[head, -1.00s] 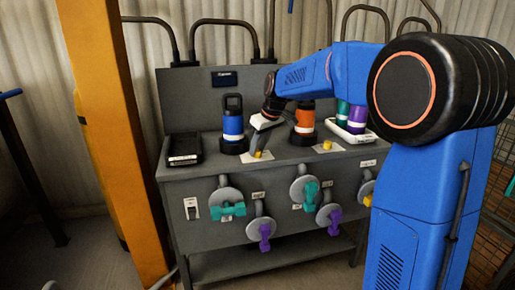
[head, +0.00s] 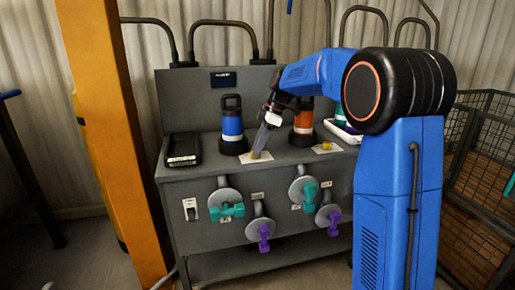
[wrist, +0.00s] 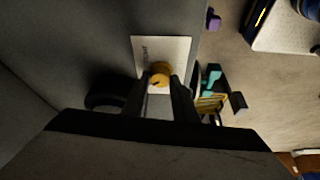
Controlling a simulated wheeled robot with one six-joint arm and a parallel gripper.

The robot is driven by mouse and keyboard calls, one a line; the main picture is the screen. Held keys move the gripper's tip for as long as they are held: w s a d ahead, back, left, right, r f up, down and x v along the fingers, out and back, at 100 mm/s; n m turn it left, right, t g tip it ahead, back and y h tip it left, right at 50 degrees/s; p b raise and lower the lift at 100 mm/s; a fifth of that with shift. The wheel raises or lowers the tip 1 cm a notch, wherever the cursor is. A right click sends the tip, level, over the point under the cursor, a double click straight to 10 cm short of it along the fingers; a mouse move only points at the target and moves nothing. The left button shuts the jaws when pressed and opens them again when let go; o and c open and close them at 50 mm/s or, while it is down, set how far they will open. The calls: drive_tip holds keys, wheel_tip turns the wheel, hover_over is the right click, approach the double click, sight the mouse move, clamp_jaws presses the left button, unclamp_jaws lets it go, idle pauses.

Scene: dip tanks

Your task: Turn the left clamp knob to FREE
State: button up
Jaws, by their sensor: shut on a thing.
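The left clamp knob (head: 254,156) is small and yellow, on a pale label plate on the grey bench top, in front of the blue bottle. In the wrist view the knob (wrist: 160,72) sits between my fingertips, over a white plate (wrist: 150,50) with small lettering I cannot read clearly. My gripper (head: 260,150) comes down at a slant from the upper right and is shut on the knob. The fingers hide part of the knob, so I cannot tell its pointing direction. A second yellow knob (head: 326,146) is on another plate to the right.
A blue bottle (head: 232,128) and an orange bottle (head: 303,122) stand behind the knobs. A black box (head: 183,149) lies at the left. Valves with teal (head: 232,211) and purple (head: 264,232) handles line the front. An orange post (head: 110,140) stands left, a wire cage (head: 475,170) right.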

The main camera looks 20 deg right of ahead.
drive_tip(key=shift+n, duration=0.6)
drive_tip(key=shift+n+g, duration=0.3)
drive_tip(key=o, duration=1.1)
drive_tip(key=v, duration=1.7)
drive_tip(key=shift+w+d+r, duration=0.1)
drive_tip(key=shift+d, duration=0.05)
